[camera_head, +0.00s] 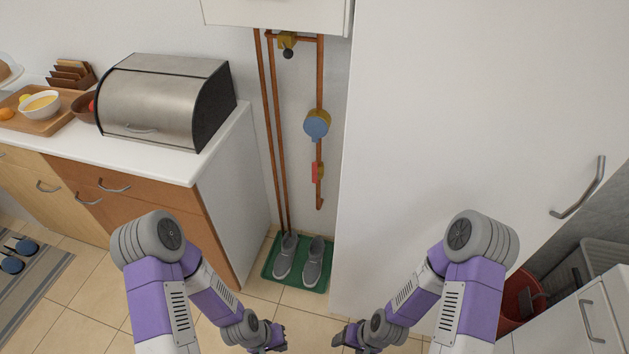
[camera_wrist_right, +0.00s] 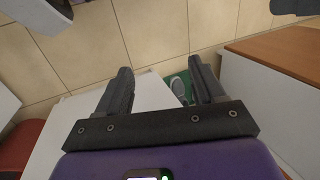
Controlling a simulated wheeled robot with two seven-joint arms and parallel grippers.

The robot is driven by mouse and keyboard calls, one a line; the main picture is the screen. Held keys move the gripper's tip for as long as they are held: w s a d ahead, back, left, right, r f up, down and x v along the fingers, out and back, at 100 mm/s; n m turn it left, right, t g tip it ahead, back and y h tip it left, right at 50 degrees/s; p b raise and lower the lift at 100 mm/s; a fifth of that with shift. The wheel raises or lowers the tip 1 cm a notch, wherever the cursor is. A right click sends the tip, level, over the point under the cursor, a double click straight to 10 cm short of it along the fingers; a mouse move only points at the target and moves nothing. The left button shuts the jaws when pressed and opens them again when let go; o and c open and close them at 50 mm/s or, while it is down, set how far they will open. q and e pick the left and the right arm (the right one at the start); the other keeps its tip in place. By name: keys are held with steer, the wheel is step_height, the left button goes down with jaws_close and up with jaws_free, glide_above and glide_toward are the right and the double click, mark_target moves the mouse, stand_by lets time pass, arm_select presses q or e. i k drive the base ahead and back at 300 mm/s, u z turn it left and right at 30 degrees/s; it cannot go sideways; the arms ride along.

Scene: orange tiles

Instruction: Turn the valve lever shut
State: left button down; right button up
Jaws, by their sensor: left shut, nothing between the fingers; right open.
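Copper pipes (camera_head: 320,75) run down the white wall in a recess between the counter and a tall white cabinet. A small red lever-like part (camera_head: 316,172) with a yellowish fitting sits low on the right pipe, below a round blue meter (camera_head: 316,124). A brass fitting with a black knob (camera_head: 288,53) is near the top. Which part is the valve lever is not certain; the red part looks most like one. My left gripper (camera_head: 279,338) is shut and empty, low in front of the recess. My right gripper (camera_head: 343,338) is open and empty; its spread fingers show in the right wrist view (camera_wrist_right: 160,85). Both are well away from the pipes.
Grey shoes (camera_head: 300,262) stand on a green tray (camera_head: 268,268) under the pipes. The counter (camera_head: 160,160) with a steel bread box (camera_head: 165,100) is on the left. The tall white cabinet (camera_head: 430,120) closes off the right side. Bare tiled floor (camera_head: 295,300) lies in front.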

mark_target(314, 174)
steer(key=k, duration=1.2)
steer(key=u, duration=0.8)
steer(key=i, duration=1.6)
steer(key=z, duration=0.25)
